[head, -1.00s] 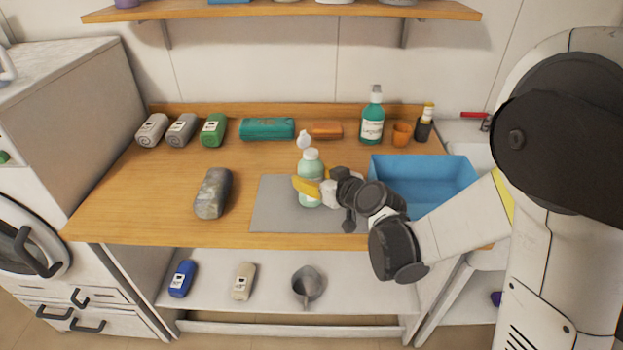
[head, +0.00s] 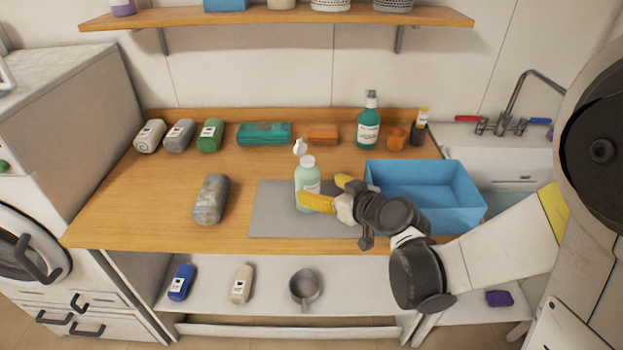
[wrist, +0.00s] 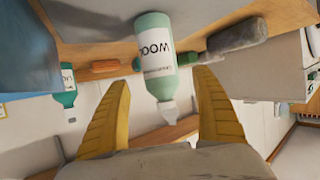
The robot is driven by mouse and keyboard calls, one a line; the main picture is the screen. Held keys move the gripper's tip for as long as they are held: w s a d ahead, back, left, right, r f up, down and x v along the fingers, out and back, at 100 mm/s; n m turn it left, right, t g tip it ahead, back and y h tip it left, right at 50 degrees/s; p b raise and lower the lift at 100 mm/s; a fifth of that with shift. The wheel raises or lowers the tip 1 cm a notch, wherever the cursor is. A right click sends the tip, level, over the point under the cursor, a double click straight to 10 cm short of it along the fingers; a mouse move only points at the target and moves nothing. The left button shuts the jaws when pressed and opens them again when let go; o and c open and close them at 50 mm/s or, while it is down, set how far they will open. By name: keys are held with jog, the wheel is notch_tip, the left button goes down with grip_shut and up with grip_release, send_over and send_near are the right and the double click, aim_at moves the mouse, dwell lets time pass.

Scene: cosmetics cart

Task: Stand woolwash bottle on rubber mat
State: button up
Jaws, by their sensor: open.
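The woolwash bottle (head: 306,177), pale green with a white cap and white label, stands upright on the grey rubber mat (head: 272,215). A small white piece shows just above its cap. In the wrist view the bottle (wrist: 157,60) appears upside down, its label partly readable, between the two yellow fingers. My gripper (head: 322,190) is open at the bottle's right front side. One yellow finger passes in front of the bottle's lower part, the other is to its right. Both fingers look clear of the bottle in the wrist view. My gripper and wrist hide the mat's right part.
A blue bin (head: 425,187) stands close right of the mat, behind my wrist. A grey stone-like roll (head: 211,198) lies left of the mat. A teal pump bottle (head: 368,125), an orange cup (head: 396,137) and several packages line the back. The counter's left front is clear.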

jog(key=s+d+r+m+g+h, duration=0.2)
jog(key=s+d, duration=0.5)
jog(key=s, duration=0.4)
jog(key=s+d+r+m+g+h+p, duration=0.1)
jog(key=s+d+r+m+g+h, duration=0.1)
jog(key=s+d, duration=0.5)
jog(key=s+r+m+h, duration=0.1)
jog(key=s+m+h, duration=0.1)
jog(key=s+h, duration=0.1)
jog(key=shift+s+d+r, duration=0.35)
